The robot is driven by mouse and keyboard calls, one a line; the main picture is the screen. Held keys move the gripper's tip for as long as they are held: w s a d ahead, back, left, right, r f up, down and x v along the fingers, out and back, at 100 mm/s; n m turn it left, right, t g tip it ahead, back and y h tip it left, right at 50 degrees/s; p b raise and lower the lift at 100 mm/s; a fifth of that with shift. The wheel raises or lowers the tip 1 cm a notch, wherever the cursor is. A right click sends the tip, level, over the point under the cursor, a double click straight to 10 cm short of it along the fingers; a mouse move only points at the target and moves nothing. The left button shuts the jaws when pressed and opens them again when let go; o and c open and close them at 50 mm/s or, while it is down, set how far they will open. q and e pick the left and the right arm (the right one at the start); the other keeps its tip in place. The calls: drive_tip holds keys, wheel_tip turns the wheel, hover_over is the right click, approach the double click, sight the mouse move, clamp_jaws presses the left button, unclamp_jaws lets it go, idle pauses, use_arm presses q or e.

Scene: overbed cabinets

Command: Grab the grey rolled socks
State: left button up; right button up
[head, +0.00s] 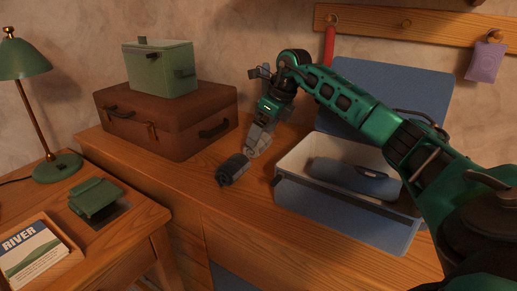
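The grey rolled socks (233,170) lie on the wooden dresser top, near its front edge, as a dark grey roll. My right arm reaches in from the right across the blue case. My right gripper (255,146) points down just behind and to the right of the socks, with its grey fingers close to them. Whether the fingers touch the socks, and how far apart they are, is not clear. My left gripper is not in view.
An open blue case (345,213) holding a blue item (350,178) stands right of the socks. A brown suitcase (165,125) with a green box (160,68) on top stands left. A lower table (140,222) carries a green lamp (58,167) and a book (32,254).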

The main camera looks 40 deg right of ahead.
drive_tip(key=x, duration=0.3)
drive_tip(key=shift+w+f+b, duration=0.15)
drive_tip(key=shift+f+b, duration=0.1)
drive_tip(key=shift+b, duration=0.15)
drive_tip(key=shift+r, duration=0.1)
drive_tip(key=c, duration=0.7)
drive_tip(key=shift+r, duration=0.1)
drive_tip(key=shift+c, duration=0.2)
